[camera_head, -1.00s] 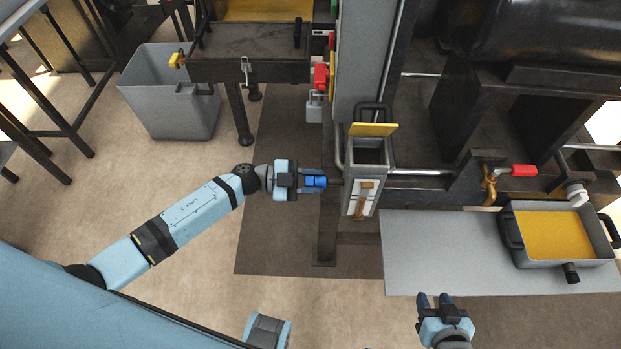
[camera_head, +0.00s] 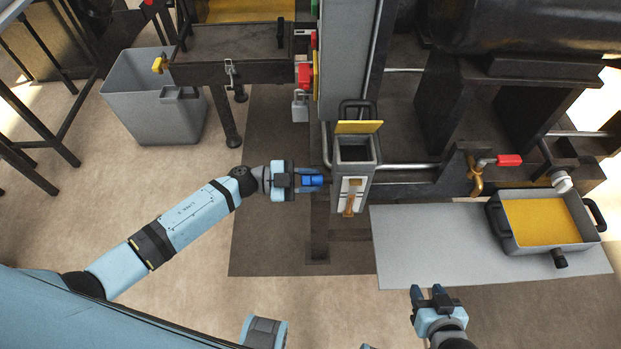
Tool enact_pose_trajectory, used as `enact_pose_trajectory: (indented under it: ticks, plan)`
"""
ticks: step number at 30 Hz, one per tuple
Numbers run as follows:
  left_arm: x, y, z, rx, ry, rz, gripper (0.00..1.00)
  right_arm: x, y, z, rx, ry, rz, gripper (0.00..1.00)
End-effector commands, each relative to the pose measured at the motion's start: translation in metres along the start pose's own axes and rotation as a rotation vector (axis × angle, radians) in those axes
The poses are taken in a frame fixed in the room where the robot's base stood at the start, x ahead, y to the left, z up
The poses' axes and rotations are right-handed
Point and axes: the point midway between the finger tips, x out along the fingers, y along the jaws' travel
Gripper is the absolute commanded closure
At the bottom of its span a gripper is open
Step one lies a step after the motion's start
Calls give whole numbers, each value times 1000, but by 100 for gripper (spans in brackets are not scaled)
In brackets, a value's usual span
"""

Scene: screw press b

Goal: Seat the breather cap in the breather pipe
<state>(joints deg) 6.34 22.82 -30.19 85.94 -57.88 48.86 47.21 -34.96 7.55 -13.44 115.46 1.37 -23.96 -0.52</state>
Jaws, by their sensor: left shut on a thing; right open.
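My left gripper (camera_head: 312,181) is shut on a bright blue piece (camera_head: 314,180), which looks like the breather cap. It holds the piece sideways in the air, just left of a grey box with a raised yellow lid. The fingers hide part of the piece. A thin grey pipe (camera_head: 325,148) bends down beside the box; I cannot tell whether it is the breather pipe. I cannot tell whether the cap touches anything. My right gripper (camera_head: 429,292) is open and empty at the bottom, over the front edge of the grey sheet.
The grey box (camera_head: 355,180) stands right of the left gripper. A grey sheet (camera_head: 425,250) carries a tray (camera_head: 508,245) of yellow liquid at the right. A red-handled brass tap (camera_head: 476,178) is above the sheet. A grey bin (camera_head: 150,115) stands far left. Floor at left is open.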

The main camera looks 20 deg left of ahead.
Motion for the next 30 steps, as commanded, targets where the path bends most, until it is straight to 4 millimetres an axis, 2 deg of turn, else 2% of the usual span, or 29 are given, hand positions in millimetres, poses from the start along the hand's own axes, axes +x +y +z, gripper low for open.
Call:
enact_pose_trajectory:
  ticks: [2, 3, 6, 17, 18, 23, 30]
  plan:
    - [0, 0, 0, 0, -1, 0, 100, 0, 0, 0, 0, 0, 0, 57]
    - [0, 0, 0, 0, -1, 0, 60, 0, 0, 0, 0, 0, 0, 57]
    - [0, 0, 0, 0, -1, 0, 39, 0, 0, 0, 0, 0, 0, 57]
    - [0, 0, 0, 0, -1, 0, 39, 0, 1, -1, -10, 10, 3, 57]
    - [-3, 0, 1, 0, -2, 1, 39, 2, 2, 4, -21, 19, 4, 57]
    - [-34, 1, 2, 1, -5, 2, 39, 3, 2, 9, -18, 10, 3, 57]
    - [-91, 1, 2, 1, -5, 1, 39, 6, 2, 12, -11, 8, 2, 57]
